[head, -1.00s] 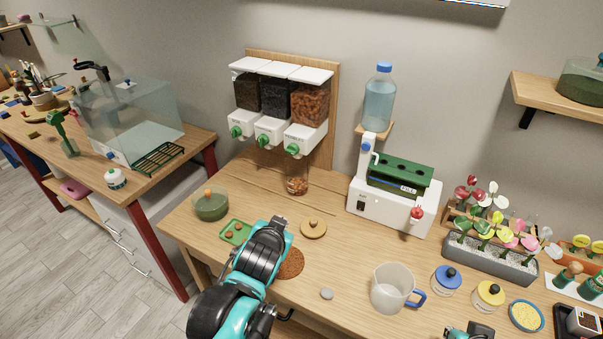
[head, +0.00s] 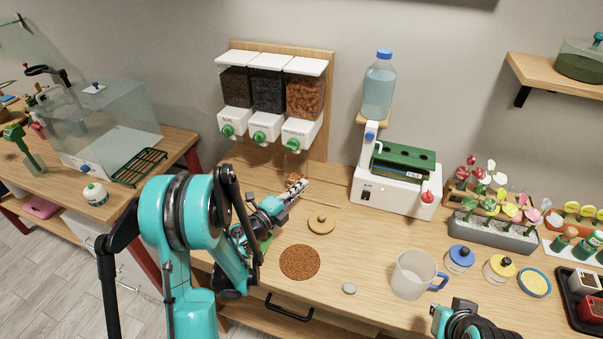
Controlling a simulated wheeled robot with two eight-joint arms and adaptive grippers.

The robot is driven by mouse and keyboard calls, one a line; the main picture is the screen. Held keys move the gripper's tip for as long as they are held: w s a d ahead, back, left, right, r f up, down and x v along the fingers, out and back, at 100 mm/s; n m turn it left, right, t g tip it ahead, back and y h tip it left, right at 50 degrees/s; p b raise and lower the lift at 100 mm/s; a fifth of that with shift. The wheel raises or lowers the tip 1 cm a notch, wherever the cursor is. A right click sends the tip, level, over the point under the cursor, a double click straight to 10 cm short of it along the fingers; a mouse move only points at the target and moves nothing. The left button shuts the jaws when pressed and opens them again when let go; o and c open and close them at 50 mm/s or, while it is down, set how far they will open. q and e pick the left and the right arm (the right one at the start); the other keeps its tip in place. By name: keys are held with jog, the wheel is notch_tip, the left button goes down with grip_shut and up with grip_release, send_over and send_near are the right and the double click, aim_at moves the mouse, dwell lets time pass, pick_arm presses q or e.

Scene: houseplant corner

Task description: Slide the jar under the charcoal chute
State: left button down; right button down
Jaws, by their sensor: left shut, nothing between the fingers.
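A wall dispenser has three hoppers with white chutes and green knobs. The middle one, the charcoal chute (head: 265,124), sits below the black-filled hopper. The jar (head: 294,178), clear with orange pebbles in it, stands on the table below the right-hand, pebble chute (head: 298,133). Most of the jar is hidden behind my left gripper (head: 301,187). That gripper is shut and empty, with its fingertips in front of the jar. I cannot tell if they touch it. My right gripper (head: 462,318) is at the bottom edge, partly cut off, and its jaws are unclear.
A wooden lid (head: 321,220) and a round brown mat (head: 300,262) lie in front of the jar. A white machine (head: 397,192) with a water bottle (head: 379,88) stands to the right. A clear pitcher (head: 412,274) is nearer the front. My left arm hides the table's left part.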

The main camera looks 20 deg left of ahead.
pick_arm(q)
jog(key=w+b, duration=0.1)
jog(key=w, duration=0.8)
jog(key=shift+a+b, duration=0.25)
jog(key=shift+b, duration=0.15)
jog(key=shift+r, duration=0.1)
jog(key=a, duration=1.1)
jog(key=shift+w+a+b, duration=0.15)
jog(key=shift+a+b, duration=0.25)
jog(key=shift+b, duration=0.05)
jog(key=shift+d, duration=0.1)
